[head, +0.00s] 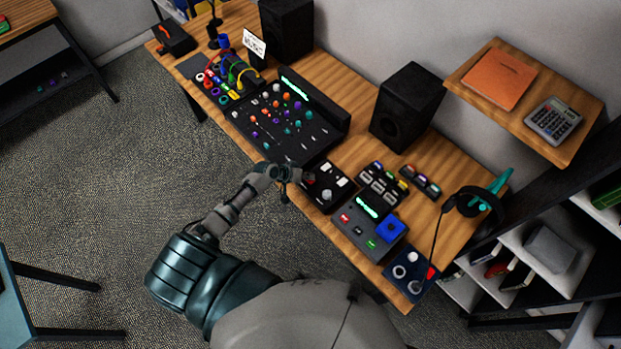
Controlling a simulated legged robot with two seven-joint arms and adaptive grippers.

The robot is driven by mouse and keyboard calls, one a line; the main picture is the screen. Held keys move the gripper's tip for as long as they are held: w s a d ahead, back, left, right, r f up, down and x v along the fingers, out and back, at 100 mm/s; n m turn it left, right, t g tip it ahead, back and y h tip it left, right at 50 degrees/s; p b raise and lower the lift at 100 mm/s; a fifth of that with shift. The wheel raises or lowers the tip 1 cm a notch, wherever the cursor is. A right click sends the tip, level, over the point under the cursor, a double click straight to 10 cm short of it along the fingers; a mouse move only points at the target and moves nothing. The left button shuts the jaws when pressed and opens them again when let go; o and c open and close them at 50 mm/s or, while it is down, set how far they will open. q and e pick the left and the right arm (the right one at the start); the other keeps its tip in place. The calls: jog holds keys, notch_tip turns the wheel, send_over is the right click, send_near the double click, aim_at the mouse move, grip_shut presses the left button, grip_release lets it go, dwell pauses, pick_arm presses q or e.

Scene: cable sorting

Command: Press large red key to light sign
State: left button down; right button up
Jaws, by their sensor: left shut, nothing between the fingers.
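My left gripper (292,178) reaches in from the lower left and is shut and empty at the near edge of a small black control box (325,197). This box carries pale keys and a round knob. A reddish key (310,178) shows at its left end, right beside my fingertips and partly hidden by them; I cannot tell whether they touch it. A small white sign (254,43) with dark lettering stands at the back of the desk; I cannot tell whether it is lit. My right gripper is not in view.
A mixing console (290,118) lies left of the box. A grey panel (372,222) with a green display and blue button is to the right. Black speakers (405,107), headphones (472,201) and a wall shelf (480,92) stand behind. Open carpet lies left of the desk.

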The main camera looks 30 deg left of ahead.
pick_arm(q)
jog(key=shift+r, duration=0.35)
notch_tip(320, 180, up, 6)
jog(key=p, duration=0.6)
jog(key=shift+r, duration=0.1)
